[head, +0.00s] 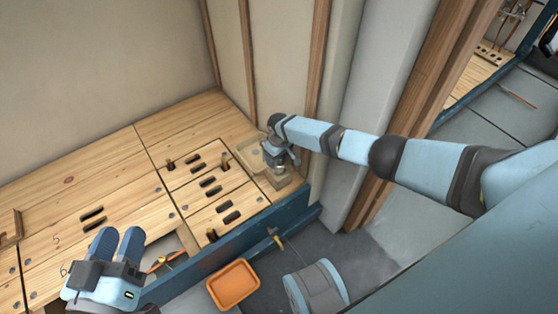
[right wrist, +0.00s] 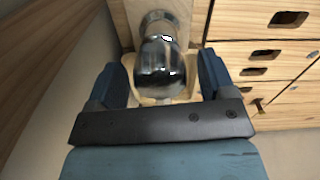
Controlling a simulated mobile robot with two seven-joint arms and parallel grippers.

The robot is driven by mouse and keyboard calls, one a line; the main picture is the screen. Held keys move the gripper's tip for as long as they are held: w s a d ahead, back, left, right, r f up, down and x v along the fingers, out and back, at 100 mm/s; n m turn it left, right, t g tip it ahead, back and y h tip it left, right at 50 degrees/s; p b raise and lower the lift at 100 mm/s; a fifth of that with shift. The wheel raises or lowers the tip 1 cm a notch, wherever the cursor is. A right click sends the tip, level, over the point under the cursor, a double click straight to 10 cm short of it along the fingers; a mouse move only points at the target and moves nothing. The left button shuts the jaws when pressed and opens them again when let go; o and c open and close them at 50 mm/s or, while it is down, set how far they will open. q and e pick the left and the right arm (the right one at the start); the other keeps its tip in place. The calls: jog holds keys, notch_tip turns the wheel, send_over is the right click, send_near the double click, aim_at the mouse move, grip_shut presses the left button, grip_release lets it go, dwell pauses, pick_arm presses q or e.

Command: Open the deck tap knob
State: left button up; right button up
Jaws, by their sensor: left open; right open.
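The deck tap's rounded chrome knob (right wrist: 160,68) shows in the right wrist view, with a chrome base behind it. My right gripper (right wrist: 162,80) is open, one finger to each side of the knob. I see a gap on both sides, so the fingers do not appear closed on it. In the head view my right arm reaches down to the tap corner, where the gripper (head: 280,158) largely hides the tap. My left gripper (head: 117,240) is open and empty above the front of the wooden deck, far to the left of the tap.
The wooden deck (head: 100,165) has several dark slots and a front opening with orange-handled tools (head: 160,262). A shallow pale basin (head: 243,150) surrounds the tap. A blue rail (head: 235,240) edges the deck. An orange tray (head: 233,285) is below. Walls stand close behind the tap.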

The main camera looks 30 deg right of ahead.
jog(key=shift+f, duration=0.2)
jog(key=c, duration=0.9)
jog(key=shift+n, duration=2.8)
jog(key=o, duration=0.9)
